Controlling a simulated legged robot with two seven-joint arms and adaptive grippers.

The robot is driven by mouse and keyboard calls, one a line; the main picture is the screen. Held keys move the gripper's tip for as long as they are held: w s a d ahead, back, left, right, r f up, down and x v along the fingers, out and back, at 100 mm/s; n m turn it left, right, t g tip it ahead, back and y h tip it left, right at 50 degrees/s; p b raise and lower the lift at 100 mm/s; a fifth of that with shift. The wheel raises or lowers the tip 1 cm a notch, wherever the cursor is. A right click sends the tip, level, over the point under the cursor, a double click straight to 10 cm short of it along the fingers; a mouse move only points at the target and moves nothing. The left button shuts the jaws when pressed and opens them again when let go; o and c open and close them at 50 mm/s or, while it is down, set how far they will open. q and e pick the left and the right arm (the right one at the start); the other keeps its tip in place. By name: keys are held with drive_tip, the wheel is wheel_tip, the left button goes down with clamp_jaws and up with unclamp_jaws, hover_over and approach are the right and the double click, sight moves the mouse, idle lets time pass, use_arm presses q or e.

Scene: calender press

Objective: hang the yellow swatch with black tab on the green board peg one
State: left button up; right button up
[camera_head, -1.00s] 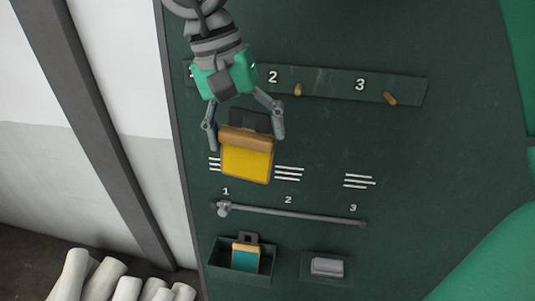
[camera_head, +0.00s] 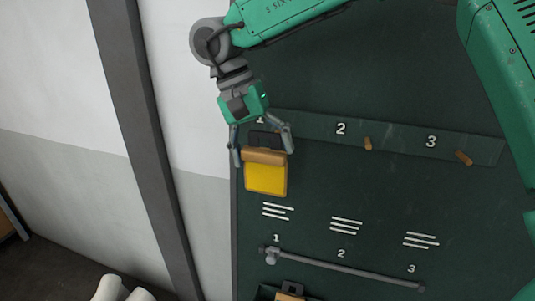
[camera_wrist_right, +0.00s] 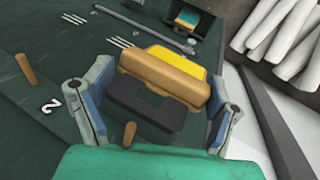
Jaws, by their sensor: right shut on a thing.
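The yellow swatch (camera_head: 266,181) hangs below a tan wooden bar, with a black slotted tab (camera_head: 264,140) above it. My right gripper (camera_head: 263,156) is shut on the swatch, one finger at each end of the bar, in front of the green board's upper left. The swatch also shows in the right wrist view (camera_wrist_right: 177,62), its tab (camera_wrist_right: 146,106) nearest the palm. There, peg one (camera_wrist_right: 129,134) stands close to the tab's palm-side edge; the peg is not through the slot, and I cannot tell if they touch. In the head view peg one is hidden. My left gripper is not in view.
Peg two (camera_head: 368,143) and peg three (camera_head: 463,158) are bare on the dark green board (camera_head: 385,205). A grey rod (camera_head: 345,268) runs below the white line marks. A bin at the bottom holds a teal swatch (camera_wrist_right: 187,19). White rolls (camera_wrist_right: 285,30) lie beside the board.

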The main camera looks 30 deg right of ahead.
drive_tip(key=shift+w+d, duration=0.1)
drive_tip(key=shift+w, duration=0.35)
drive_tip(key=w+d, duration=0.2)
drive_tip(key=d, duration=0.1)
drive_tip(key=w+d, duration=0.1)
drive_tip(key=shift+d+f, duration=0.2)
drive_tip(key=shift+d, duration=0.15)
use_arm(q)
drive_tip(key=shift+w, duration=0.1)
use_arm(e)
drive_tip(key=shift+w+d+f, duration=0.55)
drive_tip(key=shift+w+d, duration=0.05)
drive_tip(key=shift+d, duration=0.25)
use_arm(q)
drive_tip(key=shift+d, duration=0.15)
use_arm(e)
drive_tip(key=shift+d, duration=0.1)
